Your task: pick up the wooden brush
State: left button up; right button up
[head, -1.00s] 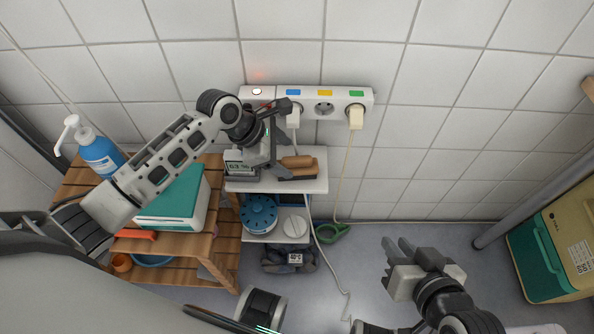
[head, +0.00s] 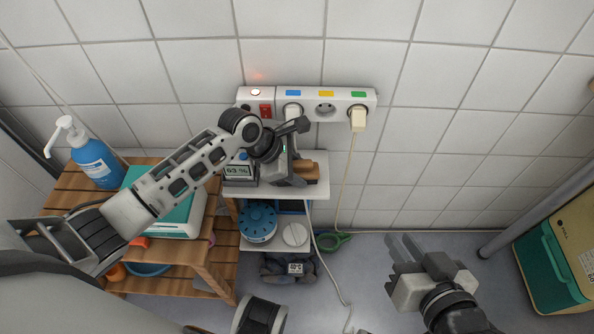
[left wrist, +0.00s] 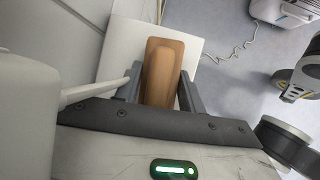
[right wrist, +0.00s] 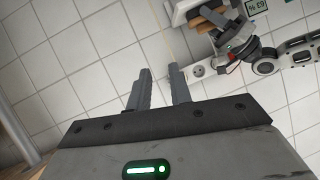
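The wooden brush (head: 310,169) lies on the small white wall shelf (head: 318,186) below the power strip. In the left wrist view the brush (left wrist: 164,68) shows its smooth brown wooden back, pointing away from me. My left gripper (head: 290,176) is down at the brush; its fingers (left wrist: 161,90) stand on either side of it, the right one very close, with a small gap at the left. Part of the brush is hidden behind the gripper. My right gripper (head: 398,246) is open and empty, away from the shelf; its spread fingers also show in the right wrist view (right wrist: 160,84).
A power strip (head: 340,114) with a plugged cord (head: 345,195) is just above the shelf. A display device (head: 238,172) stands left of the brush. A blue round container (head: 258,221) sits below. A wooden rack (head: 200,255) with a blue pump bottle (head: 97,163) is at left.

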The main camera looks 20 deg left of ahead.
pick_arm(q)
jog(key=shift+r, duration=0.1)
